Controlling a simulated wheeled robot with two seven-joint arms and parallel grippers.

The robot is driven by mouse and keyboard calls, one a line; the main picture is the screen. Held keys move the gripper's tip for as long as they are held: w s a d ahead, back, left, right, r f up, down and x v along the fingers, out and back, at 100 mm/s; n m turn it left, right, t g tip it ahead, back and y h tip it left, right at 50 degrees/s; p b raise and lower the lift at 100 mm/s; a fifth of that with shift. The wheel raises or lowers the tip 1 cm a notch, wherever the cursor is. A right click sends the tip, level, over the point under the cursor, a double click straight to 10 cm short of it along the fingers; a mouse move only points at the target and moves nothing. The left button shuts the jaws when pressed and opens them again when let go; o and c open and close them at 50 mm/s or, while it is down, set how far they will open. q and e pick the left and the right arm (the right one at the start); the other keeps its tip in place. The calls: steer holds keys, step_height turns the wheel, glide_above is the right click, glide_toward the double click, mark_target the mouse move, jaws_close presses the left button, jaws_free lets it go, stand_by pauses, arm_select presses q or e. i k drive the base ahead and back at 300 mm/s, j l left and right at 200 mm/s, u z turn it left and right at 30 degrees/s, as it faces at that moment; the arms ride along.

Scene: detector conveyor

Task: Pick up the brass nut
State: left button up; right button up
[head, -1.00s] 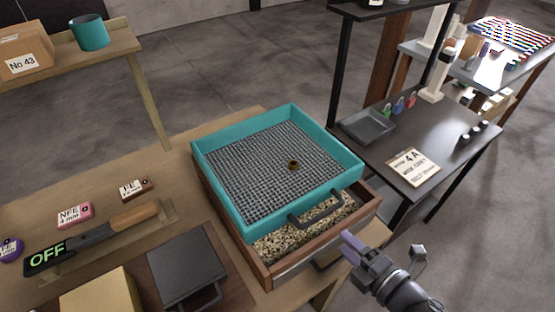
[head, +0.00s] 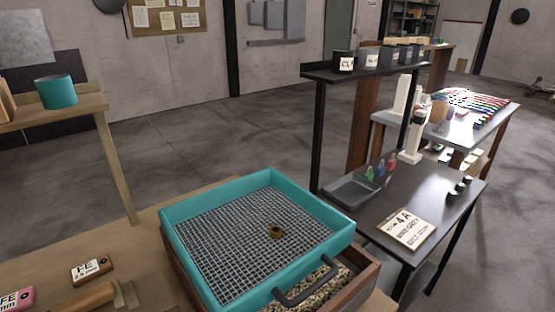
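The brass nut (head: 276,231) is a small brown-gold ring lying on the grey wire mesh of the teal sieve tray (head: 193,271), right of the mesh's middle. The tray has a dark handle at its front and sits over a wooden drawer box (head: 363,283) holding pale granular material. Neither of my grippers shows in the head view now.
A dark side table (head: 447,196) to the right holds a grey tray (head: 352,191), small coloured tags and a "4A" sign (head: 407,229). A black shelf with labelled cups rises behind it. A wooden shelf with a teal cup (head: 55,92) stands at left.

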mark_target(275, 231)
steer(key=l+u, duration=0.3)
steer(key=u, duration=0.15)
steer(key=l+u, duration=0.7)
steer(key=u, duration=0.15)
steer(key=k+l+u, duration=0.1)
steer(key=l+u, duration=0.3)
steer(key=j, duration=0.1)
